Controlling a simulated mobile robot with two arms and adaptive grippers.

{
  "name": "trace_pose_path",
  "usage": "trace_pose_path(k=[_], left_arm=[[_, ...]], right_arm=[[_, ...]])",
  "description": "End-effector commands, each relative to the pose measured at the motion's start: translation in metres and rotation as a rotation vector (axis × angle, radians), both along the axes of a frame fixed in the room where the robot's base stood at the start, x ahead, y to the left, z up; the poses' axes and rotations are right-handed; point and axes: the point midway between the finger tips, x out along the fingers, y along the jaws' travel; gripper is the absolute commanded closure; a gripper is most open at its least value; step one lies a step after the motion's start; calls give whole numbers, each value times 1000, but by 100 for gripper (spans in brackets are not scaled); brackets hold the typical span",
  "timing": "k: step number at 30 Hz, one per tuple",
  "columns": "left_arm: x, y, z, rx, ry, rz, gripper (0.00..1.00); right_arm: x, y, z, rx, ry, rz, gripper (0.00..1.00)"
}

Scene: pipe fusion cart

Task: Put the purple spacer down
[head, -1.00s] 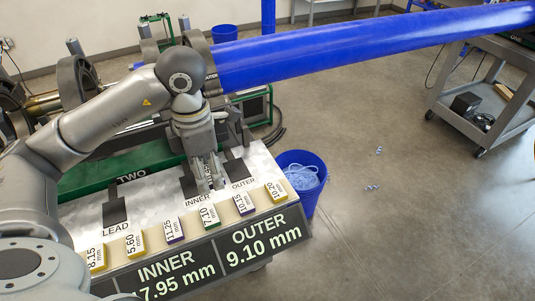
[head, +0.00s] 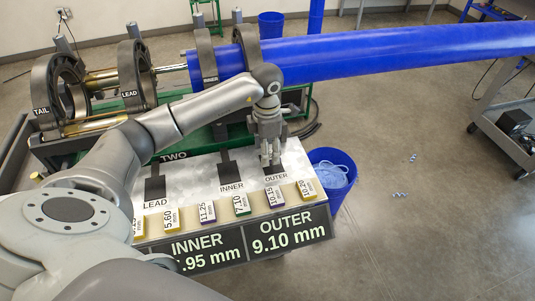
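My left gripper (head: 271,161) points down at the OUTER pad (head: 277,171) on the pale sloping board (head: 205,172). Its fingertips are close together and small in the view; I cannot tell whether a spacer is between them. Two purple-edged spacers stand in the row along the board's front: one marked 11.25 mm (head: 207,212) and one marked 10.15 mm (head: 276,198). The INNER pad (head: 231,174) and LEAD pad (head: 155,187) look bare. My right gripper is out of view.
The display (head: 284,234) reads OUTER 9.10 mm. Clamp rings (head: 134,75) and a long blue pipe (head: 400,48) lie behind the board. A blue bin (head: 333,180) stands right of it.

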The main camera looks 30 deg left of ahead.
Motion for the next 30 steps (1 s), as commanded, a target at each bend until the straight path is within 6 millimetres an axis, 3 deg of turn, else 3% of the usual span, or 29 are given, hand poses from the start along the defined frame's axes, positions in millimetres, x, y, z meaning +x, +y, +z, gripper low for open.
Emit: trace_pose_path(k=[9,20,21,25,30], left_arm=[[4,1,-33,1,3,1,69],[4,1,-41,2,-1,1,69],[4,1,-39,2,-1,1,43],[4,1,-39,1,-1,1,26],[4,1,-39,1,-1,1,26]], right_arm=[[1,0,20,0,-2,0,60],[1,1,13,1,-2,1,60],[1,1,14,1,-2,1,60],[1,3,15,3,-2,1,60],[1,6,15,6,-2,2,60]])
